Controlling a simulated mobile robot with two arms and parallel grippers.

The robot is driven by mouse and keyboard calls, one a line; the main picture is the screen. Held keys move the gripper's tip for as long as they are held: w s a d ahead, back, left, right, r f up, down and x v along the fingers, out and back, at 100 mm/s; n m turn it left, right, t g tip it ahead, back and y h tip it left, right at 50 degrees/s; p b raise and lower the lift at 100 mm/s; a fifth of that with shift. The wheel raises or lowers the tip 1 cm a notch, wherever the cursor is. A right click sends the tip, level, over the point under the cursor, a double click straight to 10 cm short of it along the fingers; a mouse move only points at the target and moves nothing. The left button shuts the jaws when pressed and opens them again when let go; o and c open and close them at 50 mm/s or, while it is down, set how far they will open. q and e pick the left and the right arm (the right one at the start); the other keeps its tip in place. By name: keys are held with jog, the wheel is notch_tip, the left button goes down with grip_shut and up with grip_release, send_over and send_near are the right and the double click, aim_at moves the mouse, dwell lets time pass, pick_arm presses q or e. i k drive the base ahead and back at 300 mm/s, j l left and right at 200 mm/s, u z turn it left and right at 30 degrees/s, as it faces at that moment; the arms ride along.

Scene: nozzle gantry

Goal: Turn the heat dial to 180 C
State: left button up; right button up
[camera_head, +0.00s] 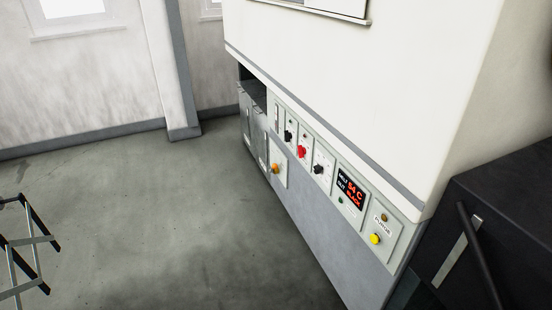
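A control panel runs along the side of the big white machine (360,85). It carries a black knob (288,135), a red knob (302,152) and another black knob (319,169) with marks around it. The labels are too small to read, so I cannot tell which knob is the heat dial or where it points. A dark display (351,188) beside the lower black knob shows orange text, which looks like 94 C with a colour word below. Neither of my grippers is in view.
A yellow button (376,239) is at the panel's near end, and an orange knob (276,169) sits lower at the far end. A dark box (510,215) with a bar stands at right. A metal frame (22,255) stands at left. The grey floor (165,220) before the panel is clear.

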aim_at(317, 169)
jog(key=i+j+u, duration=0.25)
jog(key=i, duration=0.3)
jog(key=i+j+u, duration=0.3)
jog(key=i, duration=0.25)
jog(key=i+u, duration=0.25)
jog(key=i, duration=0.3)
jog(key=i+j+z, duration=0.1)
jog(key=i+z, duration=0.35)
jog(key=i+j+z, duration=0.15)
jog(key=z, duration=0.3)
jog(key=i+j+z, duration=0.45)
jog(key=k+l, duration=0.1)
